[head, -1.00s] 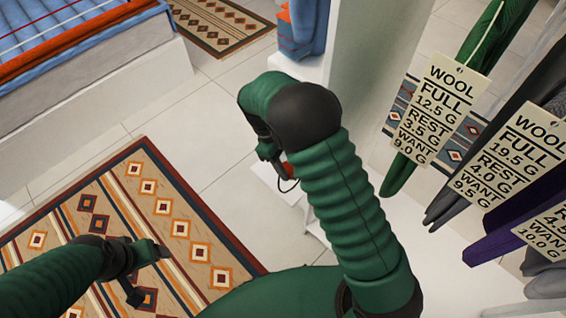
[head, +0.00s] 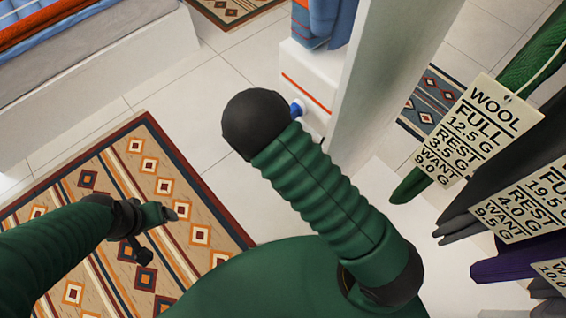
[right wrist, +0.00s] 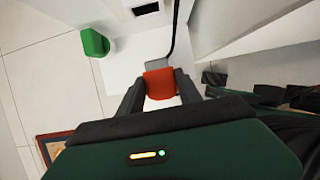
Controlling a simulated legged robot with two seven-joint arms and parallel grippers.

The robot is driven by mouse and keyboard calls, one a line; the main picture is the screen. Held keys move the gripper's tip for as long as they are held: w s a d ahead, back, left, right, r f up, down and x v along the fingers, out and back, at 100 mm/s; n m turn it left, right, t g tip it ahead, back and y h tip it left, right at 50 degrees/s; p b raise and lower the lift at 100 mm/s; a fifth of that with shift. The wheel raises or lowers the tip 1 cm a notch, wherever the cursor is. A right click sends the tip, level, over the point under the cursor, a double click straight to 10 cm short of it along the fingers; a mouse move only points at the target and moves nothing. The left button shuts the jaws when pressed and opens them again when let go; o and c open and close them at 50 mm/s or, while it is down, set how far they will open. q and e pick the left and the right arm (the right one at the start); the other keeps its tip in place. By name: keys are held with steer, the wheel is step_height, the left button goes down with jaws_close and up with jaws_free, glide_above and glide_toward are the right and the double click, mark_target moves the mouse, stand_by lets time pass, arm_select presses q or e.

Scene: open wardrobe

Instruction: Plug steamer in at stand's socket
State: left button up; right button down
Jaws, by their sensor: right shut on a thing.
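My right gripper (right wrist: 158,92) is shut on a red-orange block, which looks like the steamer's plug (right wrist: 160,82), in the right wrist view. A grey piece (right wrist: 158,63) shows just beyond it, and a black cord (right wrist: 174,35) runs up from there. I cannot tell whether the grey piece is part of the plug. A pale panel with a dark slot (right wrist: 146,9) shows at the top; I cannot tell if it is the stand's socket. In the head view my right gripper is hidden behind its arm. My left gripper (head: 160,233) is open and empty above the rug.
A green object (right wrist: 95,42) stands at upper left in the right wrist view. In the head view, a white box with a red stripe (head: 308,92) stands beside a pale upright panel. Tagged garments (head: 470,130) hang at right. A patterned rug (head: 120,170) lies at left.

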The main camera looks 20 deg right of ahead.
steer(key=shift+w+d+r, duration=0.15)
steer(key=shift+d, duration=0.35)
steer(key=d, duration=0.1)
steer(key=w+d, duration=0.1)
steer(key=d, duration=0.1)
steer(key=d+p, duration=0.1)
steer(key=shift+w+d, duration=0.3)
steer(key=shift+p, duration=0.35)
stand_by(0.4)
